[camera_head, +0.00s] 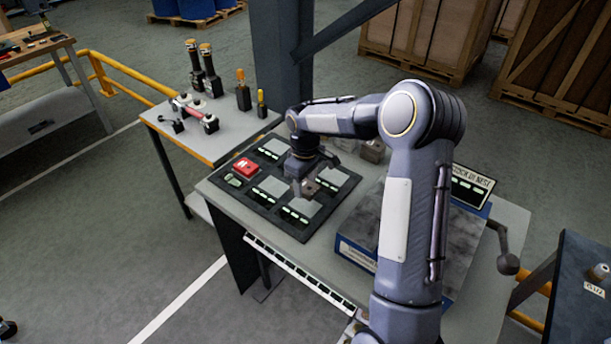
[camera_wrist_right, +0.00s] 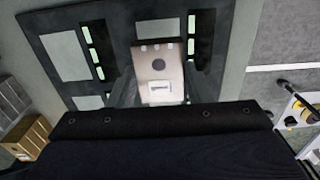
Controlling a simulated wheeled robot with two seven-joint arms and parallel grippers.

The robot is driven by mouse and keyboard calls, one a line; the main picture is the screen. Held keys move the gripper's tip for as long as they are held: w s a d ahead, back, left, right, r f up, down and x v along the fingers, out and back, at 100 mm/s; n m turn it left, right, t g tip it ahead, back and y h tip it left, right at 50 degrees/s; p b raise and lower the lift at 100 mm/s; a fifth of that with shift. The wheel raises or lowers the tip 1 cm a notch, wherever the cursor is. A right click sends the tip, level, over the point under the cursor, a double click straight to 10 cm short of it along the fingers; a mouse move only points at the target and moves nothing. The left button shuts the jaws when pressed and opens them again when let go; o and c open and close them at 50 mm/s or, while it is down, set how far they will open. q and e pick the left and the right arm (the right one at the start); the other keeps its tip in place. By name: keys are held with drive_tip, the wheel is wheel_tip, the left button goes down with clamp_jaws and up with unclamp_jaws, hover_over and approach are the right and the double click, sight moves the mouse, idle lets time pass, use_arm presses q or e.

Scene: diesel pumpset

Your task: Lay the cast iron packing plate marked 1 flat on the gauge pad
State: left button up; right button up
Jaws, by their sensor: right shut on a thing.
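My right gripper (camera_head: 304,190) is shut on a small plate and holds it over the dark board (camera_head: 319,219). The plate (camera_wrist_right: 157,69) shows in the right wrist view as a pale metal piece with a dark round hole and a white label, too small to read. It also shows as a brownish piece in the head view (camera_head: 311,187). The board has several grey squares with pale green labels. I cannot tell which surface is the gauge pad, nor whether the plate touches the board. My left gripper is not in view.
A red block (camera_head: 245,167) sits at the board's left side. A grey block (camera_head: 373,151) stands behind my right arm. A blue-edged surface plate (camera_head: 357,254) lies right of the board, partly hidden by my arm. A side table (camera_head: 231,113) holds several tools.

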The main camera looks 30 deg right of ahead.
sight(305, 205)
drive_tip(key=shift+w, duration=0.15)
drive_tip(key=shift+f+b, duration=1.7)
drive_tip(key=shift+f, duration=0.65)
drive_tip(key=shift+f+b, duration=0.5)
drive_tip(key=shift+f, duration=0.2)
drive_tip(key=o, duration=1.4)
drive_tip(key=shift+c, duration=0.2)
